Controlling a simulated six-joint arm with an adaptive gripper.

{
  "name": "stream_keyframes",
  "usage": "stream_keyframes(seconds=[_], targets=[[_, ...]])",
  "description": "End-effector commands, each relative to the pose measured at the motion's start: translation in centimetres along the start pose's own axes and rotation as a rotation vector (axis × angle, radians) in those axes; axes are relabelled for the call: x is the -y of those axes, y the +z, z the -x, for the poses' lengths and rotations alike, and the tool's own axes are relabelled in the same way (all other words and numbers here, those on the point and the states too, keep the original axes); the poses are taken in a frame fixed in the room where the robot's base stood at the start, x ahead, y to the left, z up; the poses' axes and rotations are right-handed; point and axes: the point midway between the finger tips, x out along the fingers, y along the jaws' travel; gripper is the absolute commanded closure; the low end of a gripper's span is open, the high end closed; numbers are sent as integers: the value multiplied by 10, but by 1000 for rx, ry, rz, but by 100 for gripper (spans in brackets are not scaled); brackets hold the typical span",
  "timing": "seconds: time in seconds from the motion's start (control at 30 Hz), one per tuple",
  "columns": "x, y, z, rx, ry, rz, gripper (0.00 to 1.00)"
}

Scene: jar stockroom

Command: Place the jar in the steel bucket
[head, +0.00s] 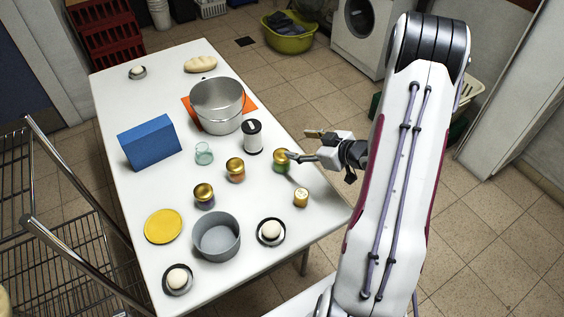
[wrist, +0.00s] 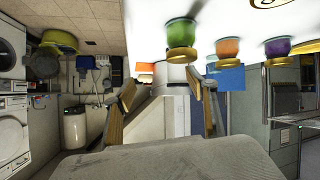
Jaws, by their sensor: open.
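The steel bucket (head: 231,124) stands upright on an orange mat at the table's far right side, and its visible inside looks empty. Three gold-lidded jars stand on the table: a green one (head: 281,160), an orange one (head: 235,172) and a purple one (head: 204,196). They also show upside down at the top of the wrist view: green (wrist: 180,35), orange (wrist: 228,50), purple (wrist: 277,48). My gripper (head: 302,145) is open and empty at the table's right edge, beside the green jar. One finger is very close to that jar; I cannot tell whether they touch.
A small glass (head: 204,153), blue box (head: 150,142), grey pot (head: 217,240), yellow plate (head: 163,227) and small yellow item (head: 301,197) share the table (head: 130,262). Its right edge is near my gripper.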

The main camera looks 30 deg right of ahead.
Motion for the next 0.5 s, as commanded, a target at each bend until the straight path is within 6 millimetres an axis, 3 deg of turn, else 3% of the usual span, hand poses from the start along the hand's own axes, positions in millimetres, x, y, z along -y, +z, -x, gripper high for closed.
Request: stream_keyframes(seconds=[0.2,0.5], targets=[[16,24,0,-92,-61,-60,43],[32,37,5,-184,-109,-113,43]])
